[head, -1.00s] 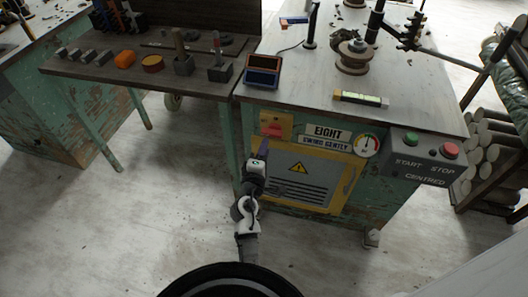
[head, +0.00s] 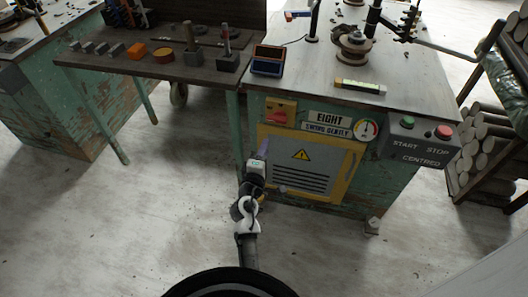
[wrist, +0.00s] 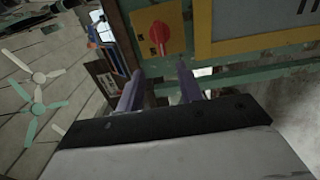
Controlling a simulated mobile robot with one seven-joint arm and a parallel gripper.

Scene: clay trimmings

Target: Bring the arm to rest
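My gripper (head: 262,147) is in front of the green workbench (head: 385,190), low before its yellow-framed door (head: 347,175). In the wrist view its two purple fingers (wrist: 160,88) stand apart with nothing between them. The red rotary switch on its yellow plate (wrist: 158,32) shows beyond the fingertips, and it also shows in the head view above the gripper. My arm reaches forward from the bottom of the head view, folded and clear of the floor.
A side table (head: 90,62) with small blocks and tools stands at the left. A start and stop box (head: 420,140) juts from the bench's right front corner. A rack of clay rolls (head: 480,150) is at the right. Floor (head: 150,220) on the left is open.

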